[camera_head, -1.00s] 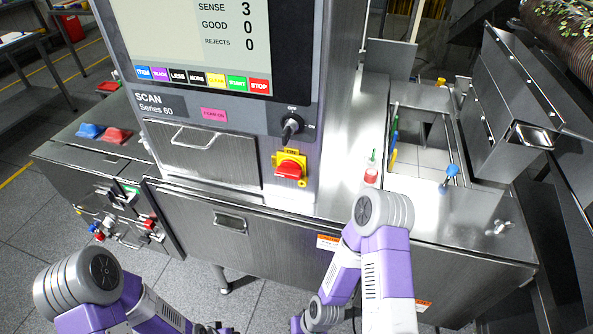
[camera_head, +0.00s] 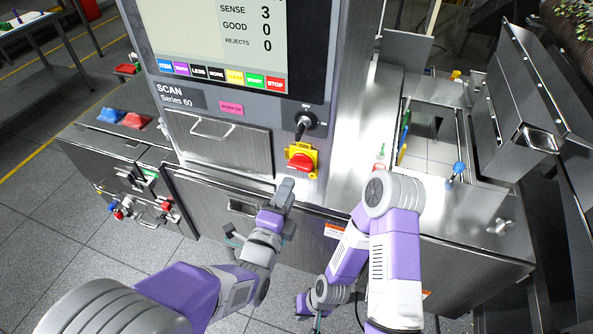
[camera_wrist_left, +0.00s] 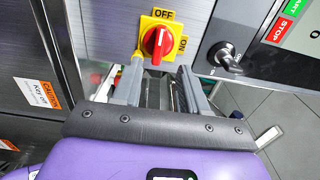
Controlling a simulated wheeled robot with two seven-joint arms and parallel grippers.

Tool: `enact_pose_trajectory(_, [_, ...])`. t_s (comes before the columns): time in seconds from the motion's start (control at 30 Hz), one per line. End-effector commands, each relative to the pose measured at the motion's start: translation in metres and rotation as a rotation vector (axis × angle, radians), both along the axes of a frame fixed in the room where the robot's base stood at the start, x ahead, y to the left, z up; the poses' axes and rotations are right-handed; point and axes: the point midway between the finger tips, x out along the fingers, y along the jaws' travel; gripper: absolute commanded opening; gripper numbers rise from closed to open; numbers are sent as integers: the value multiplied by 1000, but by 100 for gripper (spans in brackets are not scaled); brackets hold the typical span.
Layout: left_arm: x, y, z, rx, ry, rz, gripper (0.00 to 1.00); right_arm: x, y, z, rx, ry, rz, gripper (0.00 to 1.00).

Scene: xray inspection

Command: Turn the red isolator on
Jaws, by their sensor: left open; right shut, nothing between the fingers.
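The red isolator (camera_head: 300,163) is a red rotary handle on a yellow plate at the lower right of the scan cabinet's front. In the left wrist view the red handle (camera_wrist_left: 158,42) stands roughly upright, in line with the OFF label; ON is to its right. My left gripper (camera_head: 286,186) is just below the isolator in the head view. Its open fingers (camera_wrist_left: 160,78) point at the isolator, one on each side below it, apart from the handle with nothing between them. My right gripper (camera_head: 312,310) is low before the cabinet, shut and empty, partly hidden by its arm.
A black key switch (camera_head: 305,121) sits just above the isolator and also shows in the left wrist view (camera_wrist_left: 226,55). A drawer with a handle (camera_head: 218,143) is to its left. A steel ledge with a blue-topped knob (camera_head: 459,167) lies right. Floor before the cabinet is partly free.

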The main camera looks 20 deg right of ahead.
Motion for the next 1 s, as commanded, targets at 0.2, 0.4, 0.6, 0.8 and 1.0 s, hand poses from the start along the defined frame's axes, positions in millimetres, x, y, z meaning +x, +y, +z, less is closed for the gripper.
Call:
enact_pose_trajectory(0.2, [27,-18,-1,3,-1,0,43,0,0,-2,0,0,0,0])
enact_pose_trajectory(0.4, [49,-33,-1,1,2,0,43,0,0,-3,0,0,0,0])
enact_pose_trajectory(0.6, [58,-39,-2,0,4,0,43,0,0,-3,0,0,0,0])
enact_pose_trajectory(0.8, [58,-39,-2,0,5,0,43,0,0,-3,0,0,0,0])
enact_pose_trajectory(1.0, [58,-39,-1,0,5,0,18,0,0,-3,0,0,0,0])
